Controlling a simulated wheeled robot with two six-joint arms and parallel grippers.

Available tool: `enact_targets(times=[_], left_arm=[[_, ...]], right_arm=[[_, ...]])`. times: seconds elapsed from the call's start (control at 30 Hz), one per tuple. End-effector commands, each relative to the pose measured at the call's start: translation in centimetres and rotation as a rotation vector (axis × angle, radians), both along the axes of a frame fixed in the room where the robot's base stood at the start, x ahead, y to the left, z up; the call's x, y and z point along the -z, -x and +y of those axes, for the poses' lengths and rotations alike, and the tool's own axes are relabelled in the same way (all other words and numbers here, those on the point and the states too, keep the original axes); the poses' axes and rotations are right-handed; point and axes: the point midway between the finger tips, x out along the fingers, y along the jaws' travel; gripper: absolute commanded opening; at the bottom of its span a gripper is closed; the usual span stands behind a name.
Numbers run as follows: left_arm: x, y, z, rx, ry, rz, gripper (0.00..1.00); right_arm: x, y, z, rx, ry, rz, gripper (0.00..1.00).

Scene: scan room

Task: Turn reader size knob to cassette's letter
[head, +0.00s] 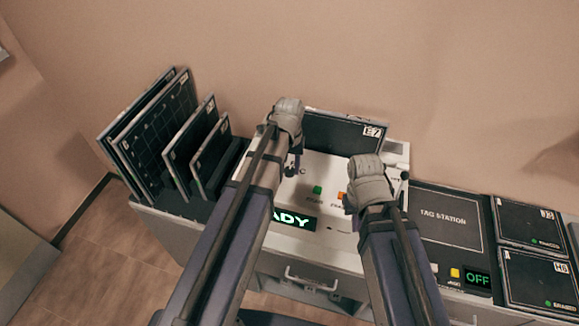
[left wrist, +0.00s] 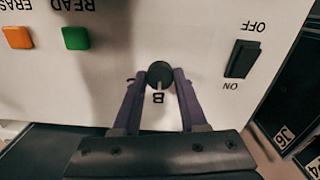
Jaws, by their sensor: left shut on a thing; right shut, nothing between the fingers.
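The size knob (left wrist: 160,74) is a small dark round knob on the white reader panel (left wrist: 105,80). Its white mark points at the printed letter B in the left wrist view. A letter beside it is partly covered by a finger. My left gripper (left wrist: 159,80) is shut on the knob, one finger on each side; in the head view it (head: 292,170) is at the panel's left part. My right gripper (head: 354,221) is shut and empty over the panel's right side.
The panel has a green button (head: 317,190), an orange button (head: 342,196), a lit display (head: 295,219) partly hidden by my left arm, and a rocker switch (left wrist: 242,59). Several dark cassettes (head: 180,125) stand in a rack at left. A tag station (head: 448,218) lies at right.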

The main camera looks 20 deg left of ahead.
Motion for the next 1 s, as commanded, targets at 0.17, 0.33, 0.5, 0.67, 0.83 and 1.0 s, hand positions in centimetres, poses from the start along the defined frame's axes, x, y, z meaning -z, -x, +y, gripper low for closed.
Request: enact_targets(times=[0.17,0.33,0.5,0.67,0.83,1.0], left_arm=[[0.0,0.0,0.0,0.0,0.0,0.0,0.0],[0.0,0.0,0.0,0.001,0.0,0.0,0.5],[0.0,0.0,0.0,0.001,0.0,0.0,0.69],[0.0,0.0,0.0,0.002,0.0,0.0,0.72],[-0.1,0.0,0.0,0.002,0.0,0.0,0.72],[-1.0,0.0,0.0,0.002,0.0,0.0,0.72]], right_arm=[[0.0,0.0,0.0,0.0,0.0,0.0,0.0],[0.0,0.0,0.0,0.0,0.0,0.0,0.0],[0.0,0.0,0.0,0.0,0.0,0.0,0.0],[0.0,0.0,0.0,0.0,0.0,0.0,0.0],[-0.1,0.0,0.0,0.0,0.0,0.0,0.0],[-1.0,0.0,0.0,0.0,0.0,0.0,0.0]])
